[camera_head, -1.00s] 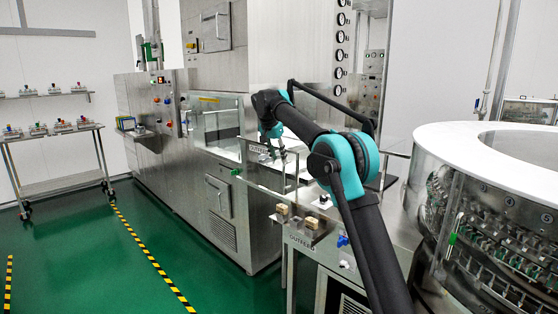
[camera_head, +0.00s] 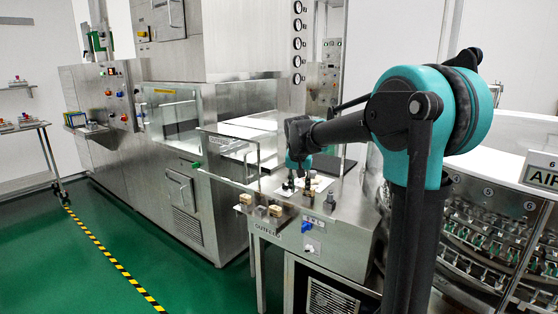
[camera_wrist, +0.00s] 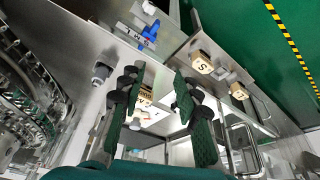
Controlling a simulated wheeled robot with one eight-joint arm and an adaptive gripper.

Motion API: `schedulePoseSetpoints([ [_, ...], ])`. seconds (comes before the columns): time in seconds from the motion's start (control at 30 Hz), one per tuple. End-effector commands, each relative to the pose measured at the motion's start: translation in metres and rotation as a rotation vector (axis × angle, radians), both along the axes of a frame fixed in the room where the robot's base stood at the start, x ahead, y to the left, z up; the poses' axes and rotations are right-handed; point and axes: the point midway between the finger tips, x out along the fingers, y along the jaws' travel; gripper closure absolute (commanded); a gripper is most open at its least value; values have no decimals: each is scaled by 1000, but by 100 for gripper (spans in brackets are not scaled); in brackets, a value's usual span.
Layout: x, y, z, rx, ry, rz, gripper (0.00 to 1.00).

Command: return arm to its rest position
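My arm (camera_head: 412,130) is bent, with its large teal elbow joint raised close to the head camera at the right. My gripper (camera_head: 297,184) hangs at the far end of the forearm, over the outfeed end of the washer's steel counter. In the wrist view my gripper (camera_wrist: 155,92) has its two dark green-padded fingers apart, and nothing is visibly clamped between them. The counter's small panel (camera_head: 312,222) with a blue knob (camera_head: 306,227) lies below and in front of it. Whether the fingertips touch anything is not clear.
A rotary washer carousel (camera_head: 490,220) stands close on the right. A clear guard panel (camera_head: 228,155) stands left of my gripper. Wooden stamp-like blocks (camera_head: 260,211) sit at the counter's front edge. The green floor (camera_head: 90,270) at the left is open; a trolley (camera_head: 40,160) stands beyond.

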Motion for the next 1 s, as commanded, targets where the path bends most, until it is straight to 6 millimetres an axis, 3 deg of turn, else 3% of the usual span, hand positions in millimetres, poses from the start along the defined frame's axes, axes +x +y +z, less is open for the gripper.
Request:
schedulePoseSetpoints([
  [0.1, -56, -37, -31, 3, -1, 33, 68],
  [0.3, -155, -82, -90, 7, -8, 99, 68],
  [0.5, -252, -109, -149, 6, -23, 159, 68],
  [0.6, -286, -114, -170, 5, -29, 181, 68],
  [0.77, -313, -117, -187, 3, -35, 199, 68],
  [1.0, -316, -117, -189, 2, -36, 204, 68],
])
